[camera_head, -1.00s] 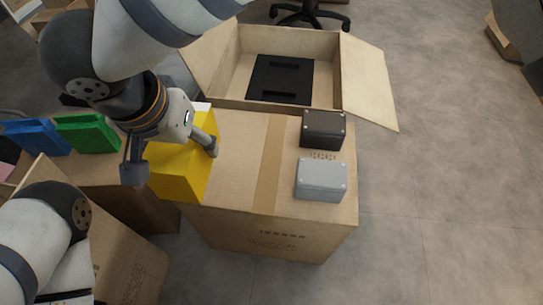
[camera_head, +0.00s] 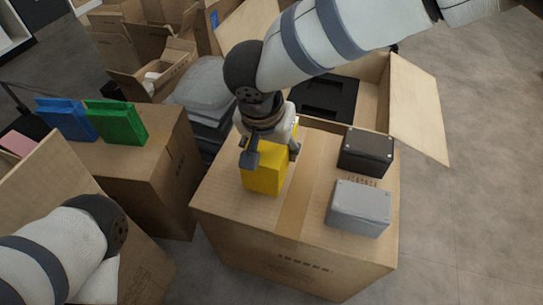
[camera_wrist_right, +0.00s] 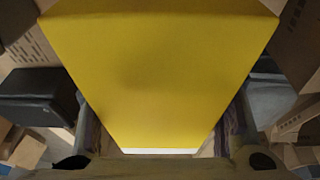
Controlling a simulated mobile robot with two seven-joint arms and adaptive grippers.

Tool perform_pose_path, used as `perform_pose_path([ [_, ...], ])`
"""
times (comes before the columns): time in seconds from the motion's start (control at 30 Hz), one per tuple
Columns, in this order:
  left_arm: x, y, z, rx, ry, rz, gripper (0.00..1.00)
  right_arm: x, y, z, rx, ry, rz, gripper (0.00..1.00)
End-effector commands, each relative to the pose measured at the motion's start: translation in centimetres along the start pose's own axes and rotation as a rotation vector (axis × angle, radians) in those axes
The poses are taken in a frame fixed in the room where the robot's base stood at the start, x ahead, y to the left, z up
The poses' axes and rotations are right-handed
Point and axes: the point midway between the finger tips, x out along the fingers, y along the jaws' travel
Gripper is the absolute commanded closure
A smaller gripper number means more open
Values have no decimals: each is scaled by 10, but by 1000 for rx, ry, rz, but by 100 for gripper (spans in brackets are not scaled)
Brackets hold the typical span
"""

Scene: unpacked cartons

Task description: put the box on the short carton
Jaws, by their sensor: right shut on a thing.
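The yellow box (camera_head: 264,179) is upright between the fingers of my right gripper (camera_head: 272,153), which is shut on it. In the right wrist view the yellow box (camera_wrist_right: 160,75) fills the middle, with a finger on each side. It is over the left part of a closed carton (camera_head: 225,205) with a tape strip; I cannot tell whether its bottom touches the top. Another closed carton (camera_head: 160,165) stands to the left. I cannot tell for sure which carton is the short one. My left arm is at the lower left, its gripper out of view.
A black box (camera_head: 366,152) and a grey box (camera_head: 359,208) sit on the right of the taped carton. Blue (camera_head: 66,119) and green (camera_head: 116,122) boxes stand on the left carton. Open cartons stand behind and at lower left. Grey bins (camera_head: 203,90) stand between.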

Motion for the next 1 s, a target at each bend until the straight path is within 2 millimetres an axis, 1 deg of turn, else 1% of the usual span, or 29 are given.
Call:
perform_pose_path([
  [0.03, 6, 0, -3, 1, -10, 0, 100, 16, -1, 7, -6, -6, 1, 85],
  [0.1, 8, 0, -3, 2, -15, 0, 100, 23, -1, 10, -5, -5, 0, 85],
  [0.3, 6, 0, -2, 2, -12, 0, 100, 20, -1, 8, -3, -2, -2, 85],
  [0.43, 6, 0, -2, 1, -11, 0, 100, 23, -1, 9, -3, -2, -2, 85],
  [0.47, 6, 0, -2, 1, -11, 0, 100, 24, -1, 10, -3, -2, -1, 37],
  [0.5, 6, 0, -2, 1, -11, 0, 100, 24, -1, 10, -3, -2, -1, 28],
  [0.53, 6, 0, -2, 1, -11, 0, 100, 24, -1, 10, -3, -2, -1, 22],
  [0.87, 6, 0, -3, 1, -11, 0, 100, 22, -1, 9, -3, -2, -1, 22],
  [0.93, 3, 0, -1, 1, -6, 0, 100, 12, -1, 8, -3, -1, -2, 22],
  [0.97, 1, 0, 0, 1, -2, 0, 100, 5, -1, 7, -2, 0, -2, 22],
  [1.0, -3, 0, 2, 0, 5, 0, 100, -6, -1, 7, -2, 1, -4, 22],
])
